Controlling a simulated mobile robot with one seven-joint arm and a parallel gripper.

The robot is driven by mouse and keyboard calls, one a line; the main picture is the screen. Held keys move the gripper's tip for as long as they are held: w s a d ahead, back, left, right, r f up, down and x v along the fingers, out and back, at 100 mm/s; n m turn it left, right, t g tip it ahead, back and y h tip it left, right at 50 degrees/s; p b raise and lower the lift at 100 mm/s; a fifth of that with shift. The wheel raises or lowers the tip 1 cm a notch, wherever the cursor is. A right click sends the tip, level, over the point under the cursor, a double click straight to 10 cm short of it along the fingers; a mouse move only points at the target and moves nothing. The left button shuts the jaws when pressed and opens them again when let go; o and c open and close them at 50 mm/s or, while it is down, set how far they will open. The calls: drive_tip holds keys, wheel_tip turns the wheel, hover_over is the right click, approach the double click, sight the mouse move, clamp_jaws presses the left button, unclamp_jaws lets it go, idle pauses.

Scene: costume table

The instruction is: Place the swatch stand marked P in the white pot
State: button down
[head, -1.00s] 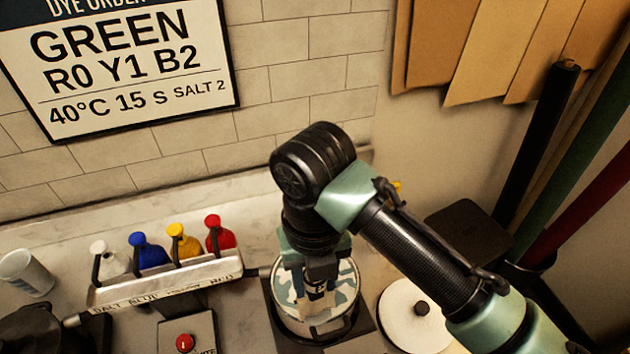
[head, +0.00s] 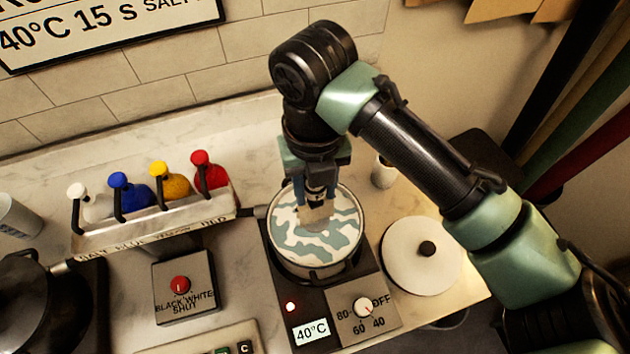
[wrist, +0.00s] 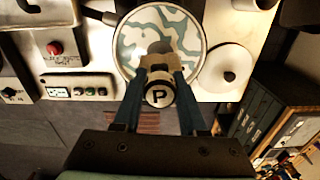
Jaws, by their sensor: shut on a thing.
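My gripper (head: 317,192) points down over the pale round pot (head: 297,268) on the hot plate. It is shut on the swatch stand (head: 317,214), whose tan lower part shows below the fingers in the head view. In the wrist view the round cap of the swatch stand, marked P (wrist: 158,95), sits between the blue fingers of my gripper (wrist: 160,84). The pot, also in the wrist view (wrist: 205,52), is filled with a white and teal swirled surface. I cannot tell whether the stand's lower end touches that surface.
The hot plate (head: 285,333) shows 40°C with a lit red light. A white lid (head: 408,262) lies right of the pot. A rack (head: 160,232) of white, blue, yellow and red bottles stands left. A red-button box (head: 183,290) is in front of it.

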sight(315, 216)
drive_tip(key=shift+f+b, duration=3.15)
drive_tip(key=shift+f, duration=1.2)
drive_tip(key=shift+f+b, duration=0.4)
drive_tip(key=shift+f, duration=0.05)
drive_tip(key=shift+c, duration=1.9)
unclamp_jaws()
drive_tip(key=o, duration=0.4)
drive_tip(key=shift+r, duration=0.1)
